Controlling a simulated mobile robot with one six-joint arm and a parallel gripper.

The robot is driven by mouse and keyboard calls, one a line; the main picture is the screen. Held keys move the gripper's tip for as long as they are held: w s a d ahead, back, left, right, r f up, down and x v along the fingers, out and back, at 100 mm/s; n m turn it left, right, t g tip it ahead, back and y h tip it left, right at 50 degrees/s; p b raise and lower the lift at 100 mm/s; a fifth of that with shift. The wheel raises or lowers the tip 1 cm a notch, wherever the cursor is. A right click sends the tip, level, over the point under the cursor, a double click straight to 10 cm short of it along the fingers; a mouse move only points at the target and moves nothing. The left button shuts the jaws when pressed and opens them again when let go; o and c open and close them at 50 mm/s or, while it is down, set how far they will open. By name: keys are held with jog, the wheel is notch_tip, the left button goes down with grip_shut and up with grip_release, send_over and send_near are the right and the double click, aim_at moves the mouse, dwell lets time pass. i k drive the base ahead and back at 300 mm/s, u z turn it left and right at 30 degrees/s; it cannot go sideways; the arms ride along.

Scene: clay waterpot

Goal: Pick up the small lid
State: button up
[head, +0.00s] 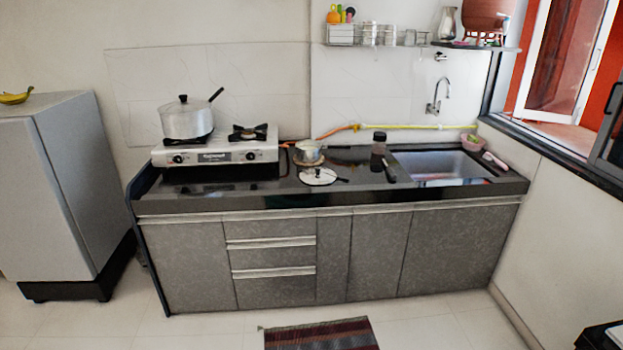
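A small round lid (318,177), pale and shiny with a dark knob, lies on the black counter (240,198) near its front edge. It is just in front of a small metal pot (308,152), which seems to rest on a brownish base. Another lid (183,101), also with a dark knob, sits on the large metal pot (187,121) on the stove. My gripper is not in view.
A two-burner stove (215,150) stands left of the lid. A dark jar (378,145) and a sink (440,166) are to the right. Cabinets (330,255) fill the counter's front. A striped mat (320,335) lies on the otherwise fairly clear floor.

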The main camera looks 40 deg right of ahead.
aim_at(315, 177)
jog(key=z, duration=0.05)
jog(key=i, duration=1)
jog(key=u, duration=0.05)
